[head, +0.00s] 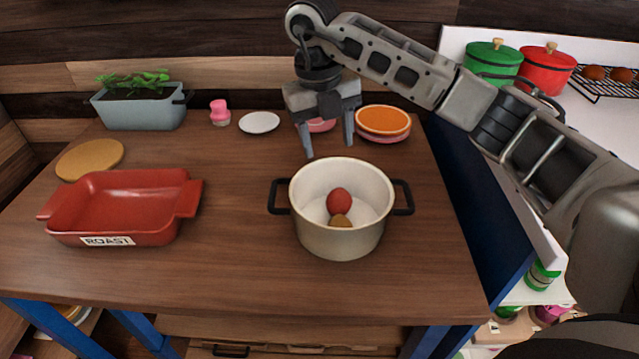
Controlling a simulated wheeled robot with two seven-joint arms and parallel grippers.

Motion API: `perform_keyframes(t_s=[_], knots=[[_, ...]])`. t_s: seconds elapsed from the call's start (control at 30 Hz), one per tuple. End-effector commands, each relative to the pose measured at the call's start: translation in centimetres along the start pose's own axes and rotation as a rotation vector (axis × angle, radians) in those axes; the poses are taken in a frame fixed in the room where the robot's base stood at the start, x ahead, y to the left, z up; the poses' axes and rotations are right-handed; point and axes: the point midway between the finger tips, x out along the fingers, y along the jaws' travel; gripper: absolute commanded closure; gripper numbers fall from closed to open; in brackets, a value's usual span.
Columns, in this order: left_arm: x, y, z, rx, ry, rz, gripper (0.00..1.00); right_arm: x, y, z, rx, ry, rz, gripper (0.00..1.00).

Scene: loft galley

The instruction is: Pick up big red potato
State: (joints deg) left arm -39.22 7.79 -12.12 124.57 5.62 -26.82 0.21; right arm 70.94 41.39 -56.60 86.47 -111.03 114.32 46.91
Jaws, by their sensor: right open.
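A big red potato (339,201) lies inside a cream pot (338,243) with two black handles, on the wooden table. A smaller brown potato (340,221) lies beside it in the pot, on its near side. My right gripper (328,152) points down above and behind the pot's far rim. Its two fingers are apart with nothing between them. It does not touch the potato. My left gripper is not in the picture.
A red roasting dish (110,222) stands at the left of the table (235,250). A planter (140,110), a pink-topped shaker (220,113), a white plate (259,122) and stacked orange plates (384,121) stand along the back. The tabletop between dish and pot is clear.

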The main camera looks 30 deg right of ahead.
Motion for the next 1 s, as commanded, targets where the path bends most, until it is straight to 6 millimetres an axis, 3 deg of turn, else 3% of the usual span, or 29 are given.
perform_keyframes(t_s=[0.1, 0.5, 0.77, 1.0], knots=[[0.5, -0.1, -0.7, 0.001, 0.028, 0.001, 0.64, 1.0, -0.6, 0.1, 0.017, -0.002, -0.024, 0.44], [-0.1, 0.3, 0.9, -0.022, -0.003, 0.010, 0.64, 8.7, -0.7, 0.1, 0.014, -0.001, -0.022, 0.44], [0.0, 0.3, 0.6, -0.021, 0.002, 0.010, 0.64, 10.8, -0.7, 0.1, 0.012, -0.003, -0.020, 0.44], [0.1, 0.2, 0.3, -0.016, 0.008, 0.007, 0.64, 14.2, -0.5, -0.1, 0.013, -0.002, -0.021, 0.44]])
